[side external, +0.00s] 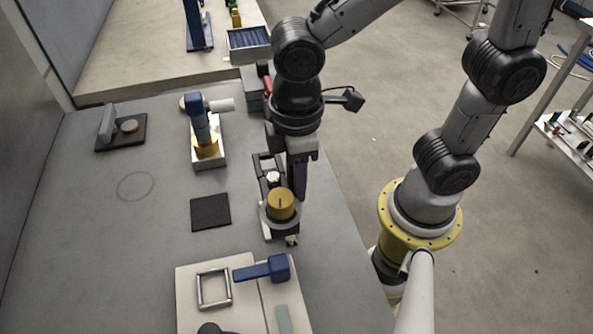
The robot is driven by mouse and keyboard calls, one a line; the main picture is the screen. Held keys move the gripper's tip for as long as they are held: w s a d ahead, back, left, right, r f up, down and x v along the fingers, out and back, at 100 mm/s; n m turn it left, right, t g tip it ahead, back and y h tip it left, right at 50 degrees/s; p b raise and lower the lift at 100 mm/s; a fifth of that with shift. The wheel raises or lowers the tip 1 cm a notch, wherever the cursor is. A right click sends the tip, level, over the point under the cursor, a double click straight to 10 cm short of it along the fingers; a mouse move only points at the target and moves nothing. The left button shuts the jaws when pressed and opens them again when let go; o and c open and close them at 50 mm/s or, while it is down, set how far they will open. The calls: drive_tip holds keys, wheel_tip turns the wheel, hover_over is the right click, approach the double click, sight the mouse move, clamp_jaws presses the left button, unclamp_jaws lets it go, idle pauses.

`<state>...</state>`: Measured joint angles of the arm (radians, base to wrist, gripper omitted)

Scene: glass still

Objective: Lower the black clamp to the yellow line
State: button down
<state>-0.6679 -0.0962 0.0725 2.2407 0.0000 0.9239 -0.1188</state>
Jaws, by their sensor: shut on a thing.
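My gripper (284,180) points down over the right part of the grey bench and is shut on a dark part that I take to be the black clamp (263,163). The clamp shows as a small black frame just left of the wrist. Its far side and the grip itself are partly hidden by my gripper. A brass-coloured knob (281,203) on a grey ring sits just below and in front of the gripper. I cannot make out a yellow line in this view.
A blue-and-white device (204,135) stands left of the gripper. A black square mat (210,212) lies in front of it. A pale board with a metal square frame (213,289) and a blue handle (265,269) is at the front.

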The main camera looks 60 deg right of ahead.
drive_tip(key=shift+f, duration=1.4)
drive_tip(key=c, duration=0.6)
unclamp_jaws()
drive_tip(key=shift+o, duration=0.2)
drive_tip(key=shift+r, duration=0.15)
wheel_tip(320, 180, up, 14)
drive_tip(key=shift+f, duration=0.2)
